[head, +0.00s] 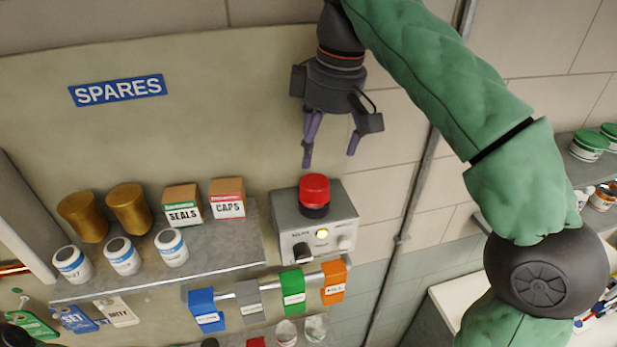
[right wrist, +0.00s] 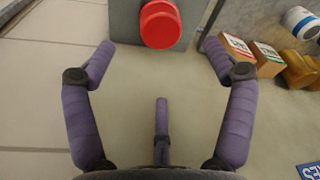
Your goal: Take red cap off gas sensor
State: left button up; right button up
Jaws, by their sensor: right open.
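The red cap (head: 314,188) sits on top of the gas sensor (head: 318,226), a grey wall box with a lit yellow-white lamp and a knob on its front. My right gripper (head: 330,160) is above the cap in the head view, fingers pointing down, open and empty, apart from the cap. In the right wrist view the red cap (right wrist: 160,24) shows at the top centre, beyond the spread purple fingers (right wrist: 155,62). The gas sensor (right wrist: 118,14) is partly cut off there. My left gripper is not in view.
Left of the sensor, a shelf (head: 160,277) holds a SEALS box (head: 183,205), a CAPS box (head: 228,199), two brass cylinders and several white jars. Below the sensor, coloured tags hang on a rail (head: 262,290). A vertical pipe (head: 405,225) runs to the right.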

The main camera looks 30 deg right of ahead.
aim_at(314, 181)
jog(key=f, duration=0.2)
jog(key=shift+s+f, duration=0.25)
jog(key=shift+f, duration=0.05)
jog(key=shift+w+a+f, duration=0.15)
jog(key=shift+w+f, duration=0.7)
jog(key=shift+f, duration=0.05)
jog(key=f, duration=0.4)
jog(key=shift+s+a+p, duration=0.25)
jog(key=shift+s+p, duration=0.05)
jog(key=shift+s, duration=0.05)
jog(key=shift+w+f, duration=0.3)
jog(key=shift+w, duration=0.05)
jog(key=shift+s, duration=0.15)
jog(key=c, duration=0.9)
